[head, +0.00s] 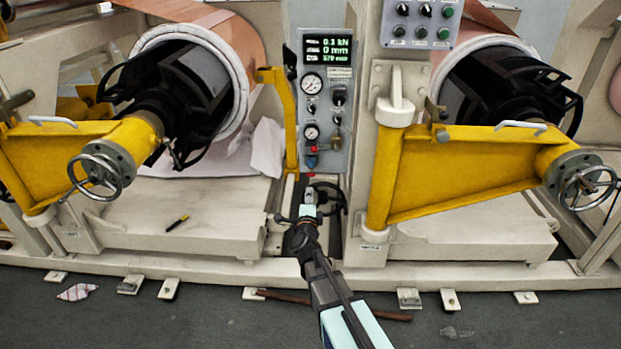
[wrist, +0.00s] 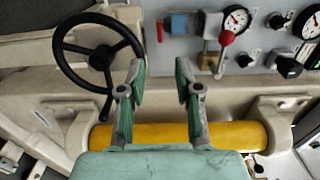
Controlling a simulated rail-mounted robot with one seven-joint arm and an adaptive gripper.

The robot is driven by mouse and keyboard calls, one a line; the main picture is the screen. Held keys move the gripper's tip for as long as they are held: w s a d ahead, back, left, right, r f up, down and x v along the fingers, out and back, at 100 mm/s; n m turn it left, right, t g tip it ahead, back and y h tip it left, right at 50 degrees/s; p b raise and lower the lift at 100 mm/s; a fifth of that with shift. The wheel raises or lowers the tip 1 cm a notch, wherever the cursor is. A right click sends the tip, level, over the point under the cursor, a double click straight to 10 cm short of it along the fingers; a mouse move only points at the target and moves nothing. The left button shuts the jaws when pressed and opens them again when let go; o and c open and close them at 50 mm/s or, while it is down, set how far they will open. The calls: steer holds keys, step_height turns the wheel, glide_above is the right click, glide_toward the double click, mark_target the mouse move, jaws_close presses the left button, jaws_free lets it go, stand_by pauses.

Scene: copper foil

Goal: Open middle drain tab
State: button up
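No part is clearly labelled as the middle drain tab. On the lower control panel (head: 341,62), a small blue fitting (head: 312,162) with red parts sits below the lower gauge; the blue fitting also shows in the wrist view (wrist: 179,25). To its right in the wrist view is a red-ended lever (wrist: 226,39) beside a brass-coloured fitting (wrist: 208,56). My gripper (wrist: 158,75) is open and empty, its two fingers apart below the blue fitting in the picture. In the head view my gripper (head: 309,196) is below the panel, near the black handwheel (head: 328,198).
A yellow bar (wrist: 170,135) crosses behind my fingers in the wrist view. The black handwheel (wrist: 76,40) is close to their left. Yellow swing arms (head: 58,150) (head: 455,178) with copper rolls stand either side. A dark rod (head: 285,297) lies on the floor.

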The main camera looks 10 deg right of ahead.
mark_target(311, 173)
steer(key=p+x, duration=0.1)
steer(key=x, duration=1)
steer(key=shift+w+d, duration=0.1)
steer(key=shift+w, duration=0.1)
jaws_close()
